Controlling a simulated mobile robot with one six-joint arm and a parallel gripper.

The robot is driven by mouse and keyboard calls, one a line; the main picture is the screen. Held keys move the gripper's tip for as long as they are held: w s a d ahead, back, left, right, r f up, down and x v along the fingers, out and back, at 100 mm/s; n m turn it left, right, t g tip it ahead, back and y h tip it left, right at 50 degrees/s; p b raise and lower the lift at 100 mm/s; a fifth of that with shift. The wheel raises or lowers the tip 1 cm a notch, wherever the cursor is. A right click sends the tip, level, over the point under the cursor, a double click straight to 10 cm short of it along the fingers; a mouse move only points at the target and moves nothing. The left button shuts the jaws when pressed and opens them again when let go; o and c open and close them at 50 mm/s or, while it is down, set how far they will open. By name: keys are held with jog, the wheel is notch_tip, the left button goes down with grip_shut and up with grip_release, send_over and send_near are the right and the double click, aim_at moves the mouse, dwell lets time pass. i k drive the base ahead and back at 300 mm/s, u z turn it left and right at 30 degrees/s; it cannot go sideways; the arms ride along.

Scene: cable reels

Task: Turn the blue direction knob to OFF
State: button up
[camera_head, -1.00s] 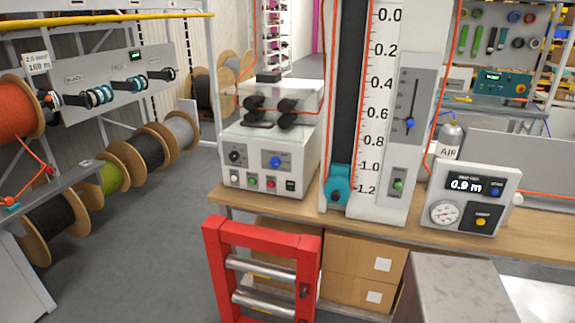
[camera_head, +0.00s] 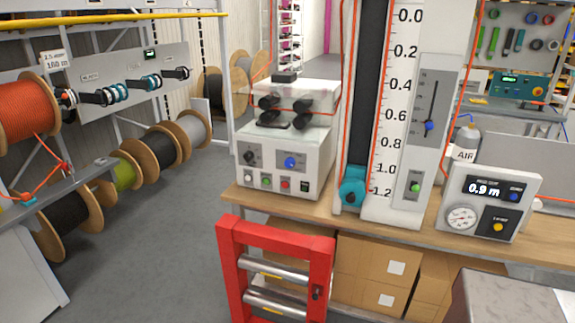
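A white machine box (camera_head: 284,165) stands on the wooden bench, with black rollers and a clear cover on top. A round blue knob (camera_head: 290,162) is on the right half of its front panel. A smaller black knob (camera_head: 250,157) sits to its left. Below them is a row of small buttons, among them a green one and a red one (camera_head: 285,184). The knob's pointer and labels are too small to read. My gripper is not in view.
A red frame with metal rollers (camera_head: 275,275) stands in front of the bench. A tall scale column (camera_head: 385,120) rises right of the box. A meter box (camera_head: 490,203) reading 0.9 m stands further right. Cable reels (camera_head: 165,145) line the left. Grey floor is clear between.

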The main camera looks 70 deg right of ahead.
aim_at(290, 162)
jog(key=u, duration=0.05)
jog(key=i, duration=1)
jog(key=z, duration=0.05)
